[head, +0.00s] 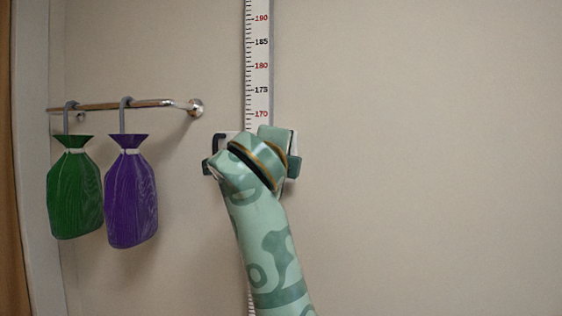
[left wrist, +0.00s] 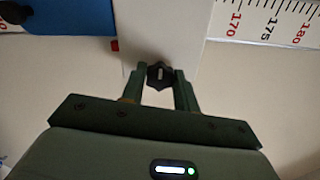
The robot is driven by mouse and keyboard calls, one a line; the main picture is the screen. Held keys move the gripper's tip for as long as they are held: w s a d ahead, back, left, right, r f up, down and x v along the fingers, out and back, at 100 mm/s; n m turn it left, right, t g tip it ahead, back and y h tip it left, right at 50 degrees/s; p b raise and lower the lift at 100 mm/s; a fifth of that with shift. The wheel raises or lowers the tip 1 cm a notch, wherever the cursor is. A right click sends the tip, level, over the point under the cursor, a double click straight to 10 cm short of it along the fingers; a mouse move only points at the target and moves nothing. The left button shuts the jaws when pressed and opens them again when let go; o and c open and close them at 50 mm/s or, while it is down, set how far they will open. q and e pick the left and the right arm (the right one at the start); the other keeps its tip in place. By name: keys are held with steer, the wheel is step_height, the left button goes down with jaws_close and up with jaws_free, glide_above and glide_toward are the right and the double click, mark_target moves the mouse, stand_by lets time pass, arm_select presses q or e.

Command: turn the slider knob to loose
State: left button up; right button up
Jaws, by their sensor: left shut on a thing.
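A small dark lobed knob (left wrist: 160,71) with a short pale line sits on the white slider plate (left wrist: 165,28) in the left wrist view. The pale line runs roughly up and down in that picture. My left gripper (left wrist: 159,80) is shut on the knob, one finger on each side. In the head view the slider plate (head: 221,139) shows only at its edges, over the wall scale (head: 259,65) just below the 170 mark. My left wrist hides the knob and fingers there. My right gripper is in neither view.
A metal rail (head: 140,104) on the wall at left carries a green bag (head: 74,195) and a purple bag (head: 131,200) on hooks. A blue part (left wrist: 70,16) and a small red mark (left wrist: 115,46) lie beside the plate. The wall at right is bare.

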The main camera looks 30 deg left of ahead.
arm_select(q)
steer(key=o, duration=0.9)
steer(key=shift+c, duration=0.2)
steer(key=shift+o, duration=0.4)
steer(key=shift+w, duration=0.25)
steer(key=v, duration=1.6)
steer(key=shift+s, duration=0.15)
steer(key=shift+a+f, duration=0.1)
steer(key=shift+f, duration=0.05)
